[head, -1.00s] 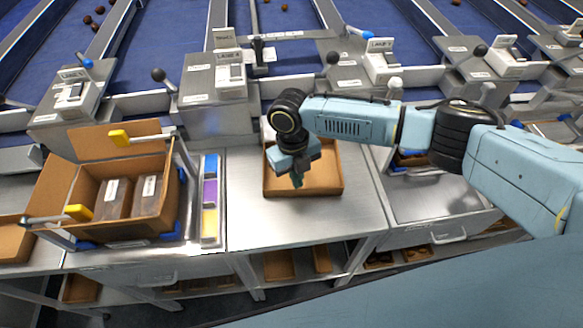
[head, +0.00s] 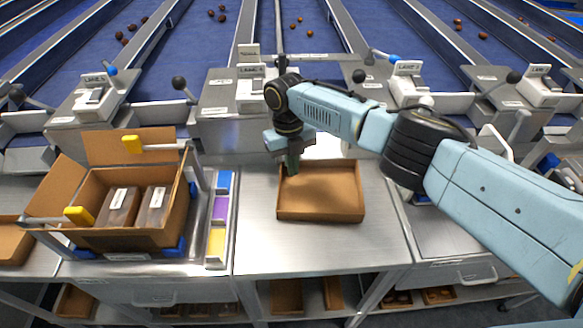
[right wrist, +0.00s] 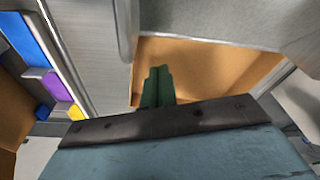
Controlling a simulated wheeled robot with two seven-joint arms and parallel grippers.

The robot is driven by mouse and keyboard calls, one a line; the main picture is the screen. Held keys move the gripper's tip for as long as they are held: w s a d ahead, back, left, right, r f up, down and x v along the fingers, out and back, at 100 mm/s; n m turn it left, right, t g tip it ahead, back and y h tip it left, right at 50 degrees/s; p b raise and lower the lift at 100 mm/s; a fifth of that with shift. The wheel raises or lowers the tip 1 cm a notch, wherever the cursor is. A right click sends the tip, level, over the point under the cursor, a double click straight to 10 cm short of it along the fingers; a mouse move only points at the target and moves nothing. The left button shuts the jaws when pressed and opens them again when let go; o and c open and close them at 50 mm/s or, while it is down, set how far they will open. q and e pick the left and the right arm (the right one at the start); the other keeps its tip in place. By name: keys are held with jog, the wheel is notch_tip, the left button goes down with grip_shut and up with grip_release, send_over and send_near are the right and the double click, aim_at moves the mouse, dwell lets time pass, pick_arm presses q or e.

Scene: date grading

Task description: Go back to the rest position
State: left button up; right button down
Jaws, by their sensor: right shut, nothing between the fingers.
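My right gripper (head: 292,164) is shut and empty, with its green fingers pointing down over the back left part of an open, empty cardboard tray (head: 320,206) on the metal bench. In the right wrist view the shut fingers (right wrist: 158,86) stand in front of the tray (right wrist: 215,62). I cannot tell whether they are below the tray's rim. My right arm reaches in from the right side of the head view. My left gripper does not show in either view.
A cardboard box (head: 175,218) with two brown packs stands at left in a holder with yellow-tipped clamps. A strip of blue, purple and yellow blocks (head: 218,208) lies beside it. Lane gates with levers (head: 228,100) line the back. Bench surface (head: 290,250) before the tray is clear.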

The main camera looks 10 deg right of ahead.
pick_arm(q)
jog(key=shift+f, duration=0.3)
pick_arm(e)
jog(key=shift+w, duration=0.3)
